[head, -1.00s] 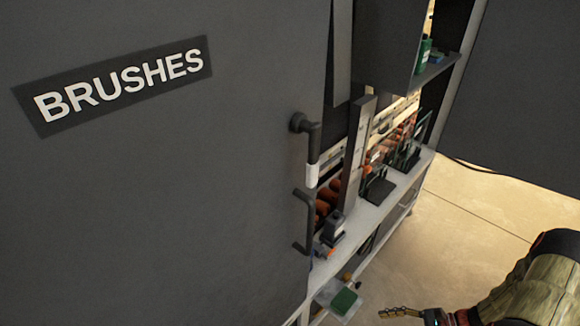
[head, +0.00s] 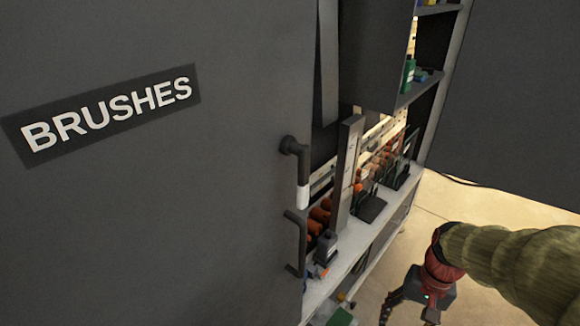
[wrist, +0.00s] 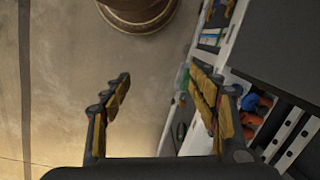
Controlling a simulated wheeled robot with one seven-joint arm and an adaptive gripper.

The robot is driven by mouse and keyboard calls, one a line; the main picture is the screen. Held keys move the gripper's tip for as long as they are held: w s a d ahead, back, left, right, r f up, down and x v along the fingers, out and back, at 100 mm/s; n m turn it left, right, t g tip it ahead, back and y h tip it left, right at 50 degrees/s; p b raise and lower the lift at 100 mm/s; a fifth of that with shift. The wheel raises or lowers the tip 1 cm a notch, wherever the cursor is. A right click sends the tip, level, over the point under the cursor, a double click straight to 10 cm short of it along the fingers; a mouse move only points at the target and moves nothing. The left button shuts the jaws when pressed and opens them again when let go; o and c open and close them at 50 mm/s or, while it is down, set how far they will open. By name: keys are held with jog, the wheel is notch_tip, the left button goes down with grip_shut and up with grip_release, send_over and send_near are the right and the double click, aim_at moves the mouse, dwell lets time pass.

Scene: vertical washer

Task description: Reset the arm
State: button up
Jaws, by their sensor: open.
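My gripper (head: 408,306) is at the lower right in the head view, over the floor in front of the cabinet, with its lower end near the frame's bottom edge. In the wrist view my gripper (wrist: 164,108) has its two yellow-padded fingers wide apart with nothing between them. The pale floor shows between and beyond the fingers. The right finger overlaps the cabinet's shelves in the picture; I cannot tell how close it is to them.
A large grey door marked BRUSHES (head: 110,110) fills the left, with dark handles (head: 293,243) at its edge. Right of it a cabinet shelf (head: 345,262) carries bottles and orange-handled tools. A dark panel (head: 510,110) stands at upper right. Clear floor (head: 485,208) lies below it.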

jog(key=s+a+r+n+t, duration=0.1)
jog(key=a+r+n+t, duration=0.1)
jog(key=a+r, duration=0.3)
jog(key=s+a+r+n+t+h, duration=0.1)
jog(key=a+r+n+t, duration=0.2)
jog(key=r, duration=0.7)
jog(key=shift+s+a+r+n+t, duration=0.35)
jog(key=shift+a+t, duration=0.25)
jog(key=shift+a, duration=0.6)
